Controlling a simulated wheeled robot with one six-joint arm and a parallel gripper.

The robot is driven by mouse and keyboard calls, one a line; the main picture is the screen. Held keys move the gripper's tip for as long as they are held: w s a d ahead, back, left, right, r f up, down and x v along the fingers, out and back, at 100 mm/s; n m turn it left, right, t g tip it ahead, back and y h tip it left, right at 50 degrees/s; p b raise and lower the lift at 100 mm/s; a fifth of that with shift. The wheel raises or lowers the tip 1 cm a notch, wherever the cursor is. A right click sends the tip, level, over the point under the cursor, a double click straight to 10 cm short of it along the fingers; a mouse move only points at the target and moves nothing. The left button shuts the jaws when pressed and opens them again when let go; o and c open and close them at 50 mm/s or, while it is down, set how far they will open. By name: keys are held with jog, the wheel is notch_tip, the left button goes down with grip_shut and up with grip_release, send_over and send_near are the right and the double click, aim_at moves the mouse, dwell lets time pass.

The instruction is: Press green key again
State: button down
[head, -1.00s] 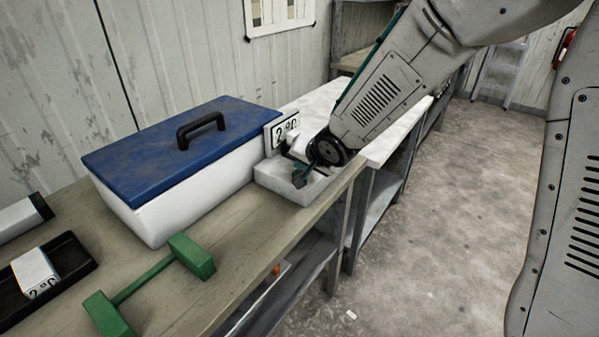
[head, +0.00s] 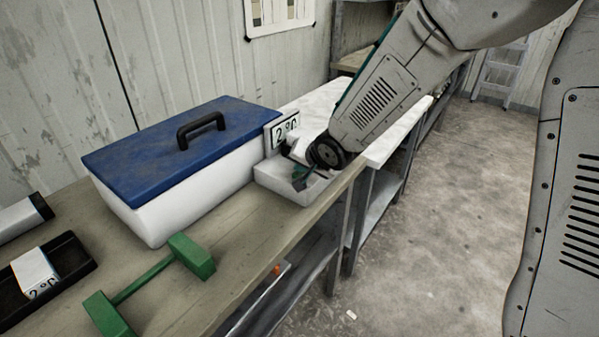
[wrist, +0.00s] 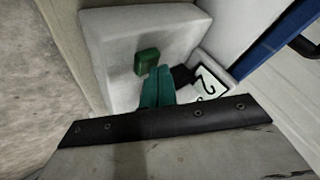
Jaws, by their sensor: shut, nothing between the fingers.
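The green key (wrist: 147,61) is a small raised green block on the white unit (wrist: 118,28). It shows in the wrist view just ahead of my fingertips and slightly left of them. My gripper (wrist: 162,70) has teal fingers, closed together and empty. Whether the tips touch the key, I cannot tell. In the head view my gripper (head: 299,181) points down over the white unit (head: 313,191) at the bench edge. The key cannot be told apart from my fingers there. A "2 °C" label plate (head: 285,131) stands behind the unit.
A white box with a blue lid (head: 165,150) and black handle stands close to the left of the unit. A green dumbbell-shaped bar (head: 150,280) and a black tray (head: 75,264) with a labelled white block lie on the bench (head: 235,235). Floor at right is open.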

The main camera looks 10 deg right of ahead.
jog(key=shift+f, duration=0.2)
dwell(0.3)
jog(key=shift+r, duration=0.9)
